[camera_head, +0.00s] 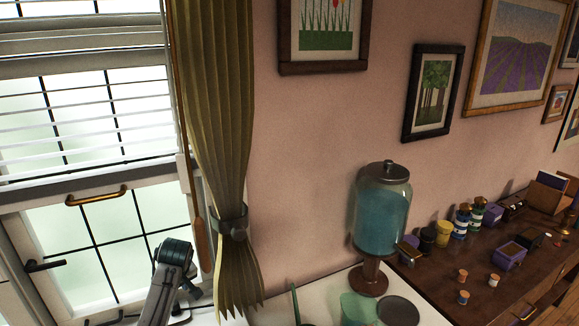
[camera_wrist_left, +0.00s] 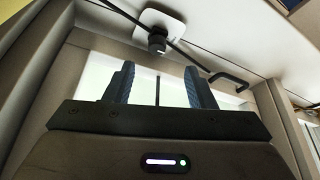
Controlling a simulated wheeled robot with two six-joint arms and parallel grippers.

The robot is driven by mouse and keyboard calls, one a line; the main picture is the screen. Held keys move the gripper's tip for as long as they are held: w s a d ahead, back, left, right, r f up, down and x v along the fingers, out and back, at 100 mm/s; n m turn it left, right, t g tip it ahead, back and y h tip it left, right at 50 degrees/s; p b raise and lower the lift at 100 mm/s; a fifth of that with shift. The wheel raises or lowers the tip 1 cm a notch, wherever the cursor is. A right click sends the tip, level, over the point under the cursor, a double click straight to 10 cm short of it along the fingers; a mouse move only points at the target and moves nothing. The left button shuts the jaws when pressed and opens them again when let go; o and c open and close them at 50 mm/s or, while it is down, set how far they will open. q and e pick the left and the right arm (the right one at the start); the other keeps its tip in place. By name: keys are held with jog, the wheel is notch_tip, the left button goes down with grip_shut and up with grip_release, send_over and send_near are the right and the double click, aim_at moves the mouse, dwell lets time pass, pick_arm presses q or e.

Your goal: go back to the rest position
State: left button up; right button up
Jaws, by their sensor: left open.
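My left gripper (camera_wrist_left: 160,84) shows in the left wrist view with its two dark ribbed fingers spread apart. Nothing is between them. Behind the fingers are a bright pane and a pale window frame. In the head view a grey and dark part of my left arm rises at the lower left in front of the window (camera_head: 107,218); the fingers cannot be made out there. My right gripper is not in either view.
An olive curtain (camera_head: 215,130) hangs right of my arm. A glass dispenser with blue liquid (camera_head: 381,215) stands on a white surface. A wooden top (camera_head: 440,285) holds jars, small bottles and a purple box (camera_head: 508,257). A dark handle (camera_wrist_left: 230,79) is near the left fingers.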

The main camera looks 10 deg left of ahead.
pick_arm(q)
jog(key=s+d+f+m, duration=0.3)
jog(key=s+f, duration=0.3)
jog(key=s, duration=0.4)
jog(key=s+d+r+m+h, duration=0.1)
jog(key=s+d+m, duration=0.3)
jog(key=s, duration=1.1)
jog(key=s+d+m+h, duration=0.2)
jog(key=s+d+m, duration=0.2)
jog(key=s, duration=1)
jog(key=s+f+b+x, duration=0.1)
jog(key=s+b+x, duration=0.25)
jog(key=x, duration=1.35)
jog(key=s+f+b+x, duration=0.15)
jog(key=s+x, duration=0.35)
jog(key=x, duration=1.3)
jog(key=s+a+f+g+b, duration=0.1)
jog(key=s+f+b, duration=0.4)
jog(key=s+f, duration=1.4)
notch_tip(320, 180, down, 4)
jog(key=shift+a+r+g, duration=0.1)
jog(key=shift+a+g, duration=0.1)
jog(key=shift+g, duration=0.1)
